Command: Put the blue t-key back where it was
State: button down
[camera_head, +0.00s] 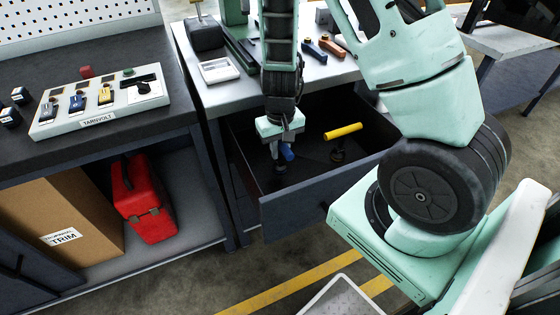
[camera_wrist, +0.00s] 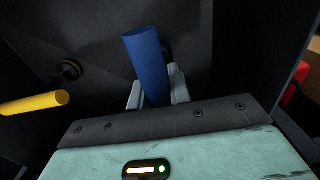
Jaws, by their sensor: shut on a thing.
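The blue t-key (camera_head: 287,152) is in my gripper (camera_head: 277,158), inside the open drawer (camera_head: 290,214). In the wrist view its blue bar (camera_wrist: 148,64) lies between the two fingers of my gripper (camera_wrist: 158,92), which are shut on it. Its lower part is mostly hidden. The yellow t-key (camera_head: 343,131) stands in the drawer to the right of my gripper. Its yellow bar also shows at the left of the wrist view (camera_wrist: 35,103), with a dark round base beside it.
The drawer walls stand close around my gripper. A workbench top (camera_head: 238,95) with a white tray (camera_head: 218,70) and tools lies behind. At left are a labelled switch panel (camera_head: 100,105), a red case (camera_head: 144,200) and a cardboard box (camera_head: 65,215).

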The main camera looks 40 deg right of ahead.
aim_at(280, 166)
jog(key=shift+f+b, duration=0.45)
jog(key=shift+f, duration=1.3)
jog(key=shift+f, duration=0.1)
jog(key=shift+f, duration=0.15)
jog(key=c, duration=1.3)
grip_release()
jog(key=shift+r, duration=0.2)
